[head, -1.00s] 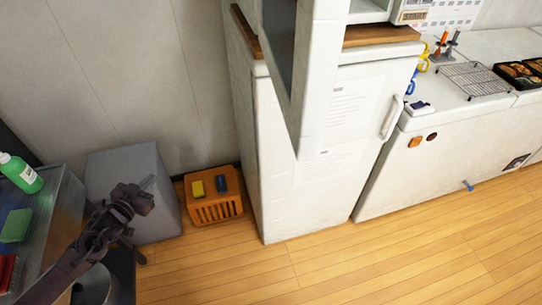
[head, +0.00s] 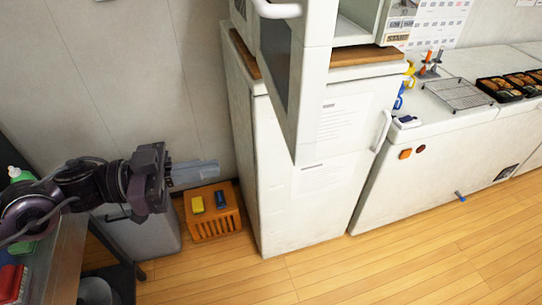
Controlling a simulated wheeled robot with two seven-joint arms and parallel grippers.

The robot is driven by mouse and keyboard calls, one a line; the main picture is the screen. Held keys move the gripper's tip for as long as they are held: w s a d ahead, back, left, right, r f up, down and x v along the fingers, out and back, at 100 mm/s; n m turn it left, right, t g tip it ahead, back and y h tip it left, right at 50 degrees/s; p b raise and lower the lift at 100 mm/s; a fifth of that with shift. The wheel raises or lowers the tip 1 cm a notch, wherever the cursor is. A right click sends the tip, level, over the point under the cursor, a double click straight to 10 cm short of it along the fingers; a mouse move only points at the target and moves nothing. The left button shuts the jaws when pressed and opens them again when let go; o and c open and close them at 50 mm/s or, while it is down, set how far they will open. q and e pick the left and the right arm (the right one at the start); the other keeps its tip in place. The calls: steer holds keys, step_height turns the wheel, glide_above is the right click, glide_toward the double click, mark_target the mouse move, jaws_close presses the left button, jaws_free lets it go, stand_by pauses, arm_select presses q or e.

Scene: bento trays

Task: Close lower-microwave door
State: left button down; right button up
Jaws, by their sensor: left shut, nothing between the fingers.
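The lower microwave (head: 369,24) stands on a wooden board on top of the white fridge, cut off by the top edge. Its door (head: 311,95) is swung wide open toward me, with a white handle (head: 277,9) at the top edge. Part of the white interior shows. My left gripper (head: 216,172) is at the left, shut and empty, pointing right, well apart from the door and lower than it. My right gripper is out of view.
The white fridge (head: 279,195) stands below the microwave. An orange crate (head: 214,224) with a yellow and a blue item is on the floor below my left gripper. A grey bin (head: 150,238) and a shelf cart (head: 62,262) stand at the left. The wooden floor in front is clear.

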mark_target(291, 157)
arm_select(q)
steer(key=p+x, duration=0.2)
steer(key=x, duration=0.3)
steer(key=p+x, duration=0.2)
steer(key=x, duration=0.3)
steer(key=shift+d+r, duration=0.2)
steer(key=shift+r, duration=0.05)
steer(key=shift+w+d+f, duration=0.1)
steer(key=shift+d+f, duration=0.1)
steer(key=shift+d, duration=0.3)
